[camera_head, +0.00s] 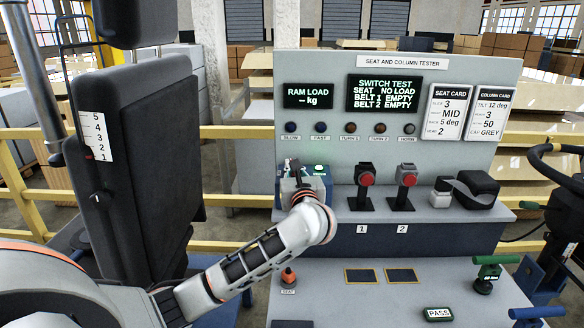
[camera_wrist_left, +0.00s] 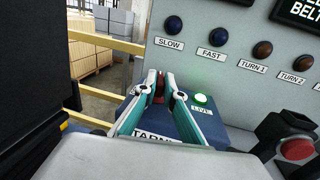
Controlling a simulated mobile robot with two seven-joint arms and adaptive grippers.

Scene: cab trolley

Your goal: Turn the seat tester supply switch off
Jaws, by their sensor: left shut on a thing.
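The seat tester (camera_head: 440,130) is a grey console with a sign reading SEAT AND COLUMN TESTER. At its left end sits a blue supply box (camera_wrist_left: 232,134), mostly behind my gripper in the head view. The LIVE lamp (camera_wrist_left: 201,99) on it glows green. My left gripper (camera_wrist_left: 159,86) is over this box, its fingers shut on a small red supply switch lever (camera_wrist_left: 158,92) between the tips. In the head view my left gripper (camera_head: 293,168) partly hides the switch. My right gripper is not in view.
The displays (camera_head: 384,92) are lit and read SWITCH TEST, SEAT NO LOAD. Two red-buttoned buckles (camera_head: 366,190) stand right of the box. A black seat (camera_head: 150,150) stands left of the tester. A steering wheel (camera_head: 565,170) is at the right. A PASS tag (camera_head: 438,314) lies in front.

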